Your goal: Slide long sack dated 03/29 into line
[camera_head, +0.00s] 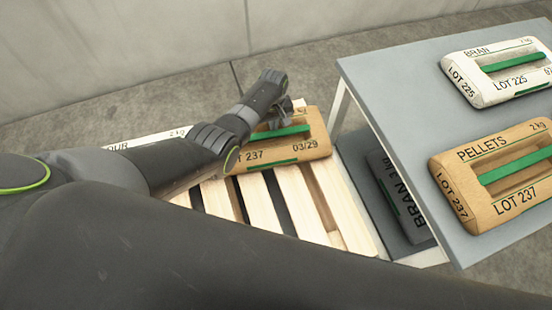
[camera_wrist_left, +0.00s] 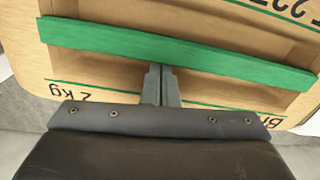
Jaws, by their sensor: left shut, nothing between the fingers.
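The long brown sack dated 03/29 (camera_head: 316,143), marked lot 237, lies on the slatted pallet (camera_head: 296,200) at its far right part. My left arm crosses in front of its left half and hides some of its print. My left gripper (camera_head: 286,108) is at the sack's far side, shut and empty. In the left wrist view, the shut fingers (camera_wrist_left: 161,72) point over the sack (camera_wrist_left: 105,72), their tips close to the edge of its green strap (camera_wrist_left: 200,57); I cannot tell if they touch it. My right gripper is out of view.
A white sack (camera_head: 150,137) lies left of the brown one, mostly behind my arm. A grey table (camera_head: 400,82) at right bears a white bran sack (camera_head: 480,95) and a brown pellets sack (camera_head: 465,215). A dark bran sack (camera_head: 392,185) lies low beneath it. Several near slats are bare.

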